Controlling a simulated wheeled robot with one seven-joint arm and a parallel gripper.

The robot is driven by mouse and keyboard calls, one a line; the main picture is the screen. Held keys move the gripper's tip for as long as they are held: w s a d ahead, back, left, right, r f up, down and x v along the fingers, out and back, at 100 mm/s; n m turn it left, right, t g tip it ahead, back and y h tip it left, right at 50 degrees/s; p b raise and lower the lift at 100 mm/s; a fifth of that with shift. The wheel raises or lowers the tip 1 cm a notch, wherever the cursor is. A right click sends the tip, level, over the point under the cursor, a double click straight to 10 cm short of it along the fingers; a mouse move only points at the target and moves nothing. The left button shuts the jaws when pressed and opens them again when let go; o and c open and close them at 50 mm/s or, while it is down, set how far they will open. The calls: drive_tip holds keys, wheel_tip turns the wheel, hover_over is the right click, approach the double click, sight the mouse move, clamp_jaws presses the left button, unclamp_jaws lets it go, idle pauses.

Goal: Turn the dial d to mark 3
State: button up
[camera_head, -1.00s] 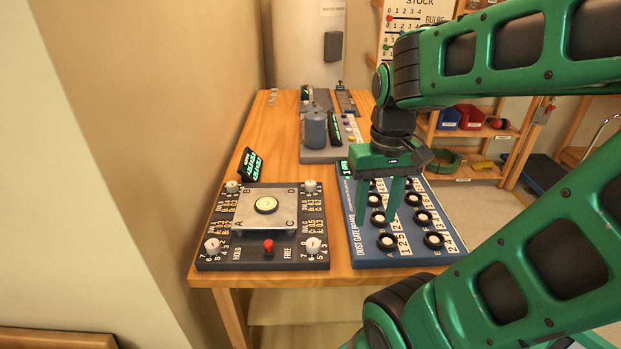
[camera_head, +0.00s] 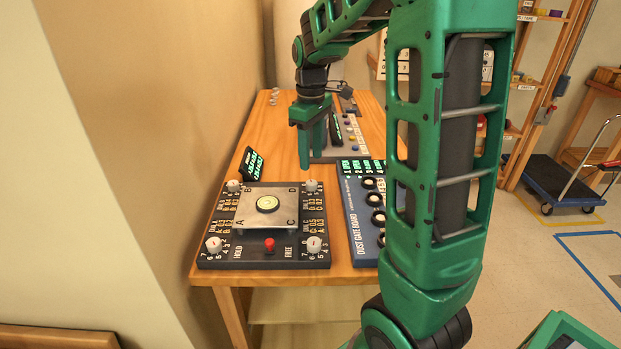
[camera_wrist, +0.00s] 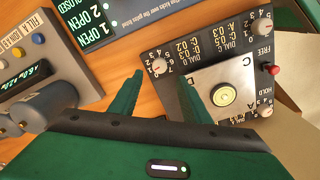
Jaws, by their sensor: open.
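The dark dial board (camera_head: 215,262) lies at the front left of the bench, with a white knob at each corner. Dial d (camera_head: 311,186) is the white knob at its back right, beside the plate corner lettered D; it also shows in the wrist view (camera_wrist: 160,66), ringed by small numbers. I cannot tell which mark it points to. My gripper (camera_head: 307,168) points down above and just behind dial d, apart from it. In the wrist view its spread, empty fingers (camera_wrist: 162,82) appear on either side of the dial.
A metal plate (camera_head: 248,222) with a round level (camera_head: 267,204) covers the board's middle. A red lever (camera_head: 269,244) stands at its front. A small display (camera_head: 252,163) stands behind. The blue dust gate board (camera_head: 362,230) lies close on the right, partly hidden by my arm.

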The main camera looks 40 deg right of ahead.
sight(312, 182)
wheel_tip(312, 182, down, 8)
drive_tip(key=shift+d, duration=0.15)
idle(0.3)
drive_tip(key=c, duration=1)
drive_tip(key=shift+d, duration=0.2)
drive_tip(key=shift+c, duration=0.2)
drive_tip(key=shift+a, duration=0.1)
